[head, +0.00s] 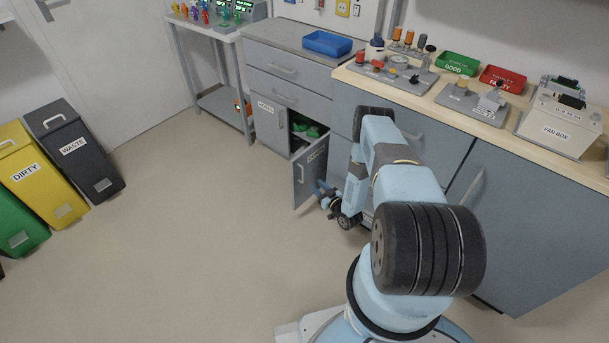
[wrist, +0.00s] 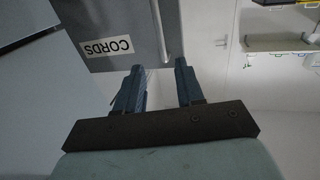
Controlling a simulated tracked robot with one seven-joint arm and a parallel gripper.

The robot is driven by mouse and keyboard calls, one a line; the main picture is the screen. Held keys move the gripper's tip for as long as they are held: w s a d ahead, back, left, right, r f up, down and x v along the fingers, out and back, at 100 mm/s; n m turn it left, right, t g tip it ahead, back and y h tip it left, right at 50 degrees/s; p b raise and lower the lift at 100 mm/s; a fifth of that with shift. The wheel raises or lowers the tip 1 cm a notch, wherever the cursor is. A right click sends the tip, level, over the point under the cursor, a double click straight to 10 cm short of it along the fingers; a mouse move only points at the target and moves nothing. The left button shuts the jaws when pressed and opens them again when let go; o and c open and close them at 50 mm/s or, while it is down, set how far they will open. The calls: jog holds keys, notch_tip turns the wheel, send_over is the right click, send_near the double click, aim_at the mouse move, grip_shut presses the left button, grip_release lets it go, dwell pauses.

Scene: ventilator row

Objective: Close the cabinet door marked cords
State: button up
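The grey cabinet door marked cords (head: 312,172) stands swung open from the low cabinet, its label facing my arm. In the wrist view the door (wrist: 110,20) fills the upper left, with its CORDS label (wrist: 107,47) upside down and a pale bar handle (wrist: 160,30) near its free edge. My gripper (head: 322,187) is low beside the labelled face of the door. In the wrist view my gripper (wrist: 160,68) is open, its two blue fingers apart with nothing held. The handle's end shows just beyond the fingertips; whether they touch the door is unclear.
Green items (head: 308,127) lie inside the open compartment. A closed door (head: 268,122) is left of it. A closed grey cabinet (head: 530,220) stands close to my arm at right. The floor (head: 200,230) at left is clear up to the waste bin (head: 78,150).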

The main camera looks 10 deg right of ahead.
aim_at(303, 173)
jog(key=x, duration=0.9)
jog(key=shift+w+a, duration=0.25)
grip_shut()
jog(key=shift+a, duration=0.15)
jog(key=shift+w, duration=0.1)
